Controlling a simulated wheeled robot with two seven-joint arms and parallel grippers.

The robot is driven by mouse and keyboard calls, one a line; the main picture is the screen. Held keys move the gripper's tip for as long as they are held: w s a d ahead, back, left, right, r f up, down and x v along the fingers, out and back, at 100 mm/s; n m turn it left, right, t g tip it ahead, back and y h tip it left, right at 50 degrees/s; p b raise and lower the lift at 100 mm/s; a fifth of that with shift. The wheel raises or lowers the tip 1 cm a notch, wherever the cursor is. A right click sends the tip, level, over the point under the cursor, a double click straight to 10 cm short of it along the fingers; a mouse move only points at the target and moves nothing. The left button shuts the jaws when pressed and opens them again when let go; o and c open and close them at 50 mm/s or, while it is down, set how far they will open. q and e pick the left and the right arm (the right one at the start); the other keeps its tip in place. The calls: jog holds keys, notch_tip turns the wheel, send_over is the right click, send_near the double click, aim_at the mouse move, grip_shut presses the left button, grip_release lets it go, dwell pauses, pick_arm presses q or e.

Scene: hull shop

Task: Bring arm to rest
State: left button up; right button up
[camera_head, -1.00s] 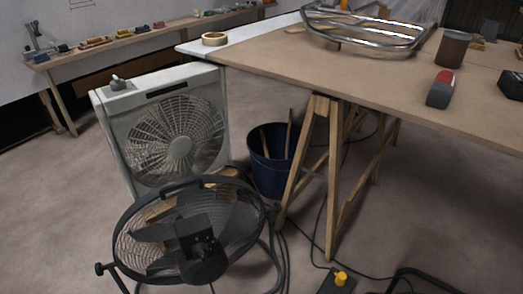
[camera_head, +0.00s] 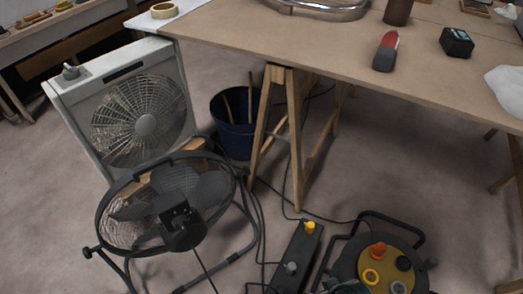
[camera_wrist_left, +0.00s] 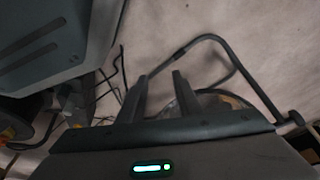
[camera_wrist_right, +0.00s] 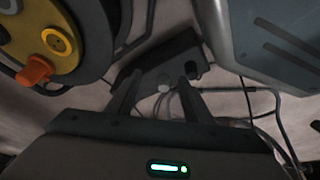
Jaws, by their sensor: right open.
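My left gripper (camera_wrist_left: 160,90) shows in the left wrist view with its two dark fingers apart and nothing between them. The dark tube frame of the floor fan (camera_wrist_left: 232,62) lies beyond the fingers. My right gripper (camera_wrist_right: 155,92) shows in the right wrist view with its fingers spread and empty. Beyond its fingers is a black box with switches (camera_wrist_right: 158,72) on the floor, and a cable reel (camera_wrist_right: 60,42) is at the upper left. I cannot make out either gripper in the head view.
The black floor fan (camera_head: 180,215) stands before a white box fan (camera_head: 145,125). A blue bin (camera_head: 232,125) stands by the trestle of the wooden table (camera_head: 280,45). The black box (camera_head: 298,258) and cable reel (camera_head: 372,250) lie on the floor at front, with loose cables around.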

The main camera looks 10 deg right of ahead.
pick_arm(q)
jog(key=s+d+p, duration=0.1)
jog(key=p, duration=1.1)
jog(key=d+t+p, duration=0.1)
jog(key=p, duration=1.1)
jog(key=shift+s+d+r+h, duration=0.15)
jog(key=shift+s+r+h, duration=0.2)
jog(key=shift+h, duration=0.05)
pick_arm(e)
jog(key=shift+s+a+r+t+y, duration=0.2)
jog(key=shift+s+a+t, duration=0.2)
jog(key=shift+a, duration=0.2)
jog(key=shift+s+a+r+t+y, duration=0.2)
jog(key=shift+s+a+t, duration=0.15)
jog(key=shift+a, duration=0.2)
pick_arm(q)
jog(key=shift+f, duration=0.1)
pick_arm(e)
jog(key=shift+s+f, duration=0.1)
jog(key=shift+f, duration=0.05)
jog(key=shift+c, duration=0.4)
jog(key=c, duration=0.3)
pick_arm(q)
jog(key=shift+w+d, duration=0.1)
pick_arm(e)
jog(key=shift+d, duration=0.1)
